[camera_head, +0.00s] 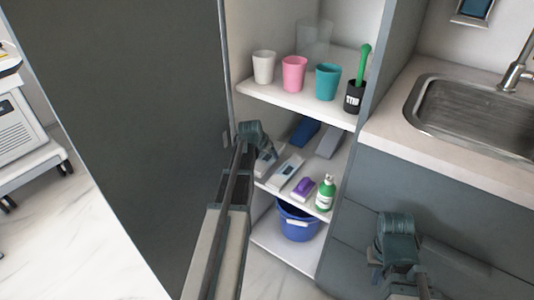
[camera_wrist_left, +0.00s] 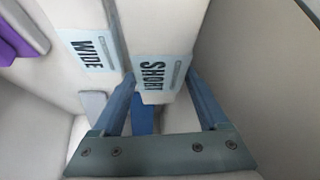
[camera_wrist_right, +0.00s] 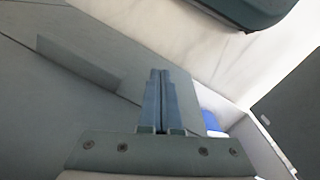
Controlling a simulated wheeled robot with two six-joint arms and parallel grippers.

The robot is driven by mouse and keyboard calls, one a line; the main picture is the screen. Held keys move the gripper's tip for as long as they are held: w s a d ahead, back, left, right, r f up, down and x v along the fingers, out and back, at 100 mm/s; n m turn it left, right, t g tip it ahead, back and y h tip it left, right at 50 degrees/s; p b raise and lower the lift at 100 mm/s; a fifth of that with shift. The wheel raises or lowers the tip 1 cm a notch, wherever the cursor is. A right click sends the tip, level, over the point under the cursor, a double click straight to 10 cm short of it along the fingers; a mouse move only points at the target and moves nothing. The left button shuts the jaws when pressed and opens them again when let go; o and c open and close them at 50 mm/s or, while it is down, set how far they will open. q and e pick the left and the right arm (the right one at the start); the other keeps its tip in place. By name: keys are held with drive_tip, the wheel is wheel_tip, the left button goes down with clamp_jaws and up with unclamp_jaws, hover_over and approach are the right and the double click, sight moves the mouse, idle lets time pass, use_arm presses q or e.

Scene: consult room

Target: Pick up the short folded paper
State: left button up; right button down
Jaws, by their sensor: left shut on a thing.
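The short folded paper (camera_wrist_left: 158,92) is a pale packet with a blue label reading "SHORT" in the left wrist view. It lies between the two fingers of my left gripper (camera_wrist_left: 168,82), which is shut on it. In the head view my left gripper (camera_head: 264,149) reaches into the middle shelf at its left end, and the short folded paper (camera_head: 265,163) shows partly behind it. My right gripper (camera_wrist_right: 158,80) is shut and empty, its fingers together, low in front of the grey cabinet front.
The wide packet (camera_head: 289,169), a purple-topped packet (camera_head: 303,188) and a green bottle (camera_head: 325,193) stand close by on the shelf. Blue (camera_head: 306,130) and grey (camera_head: 329,141) items lie behind. Cups (camera_head: 294,74) are above, a blue bucket (camera_head: 298,225) below. The dark cabinet door (camera_head: 130,120) is left.

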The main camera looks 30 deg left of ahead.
use_arm(q)
drive_tip(key=s+d, duration=0.1)
drive_tip(key=s, duration=0.4)
drive_tip(key=s+d+r+p, duration=0.1)
drive_tip(key=s, duration=0.4)
drive_tip(key=s+d, duration=0.1)
drive_tip(key=s, duration=0.4)
drive_tip(key=shift+d+r, duration=0.2)
drive_tip(key=shift+d, duration=0.2)
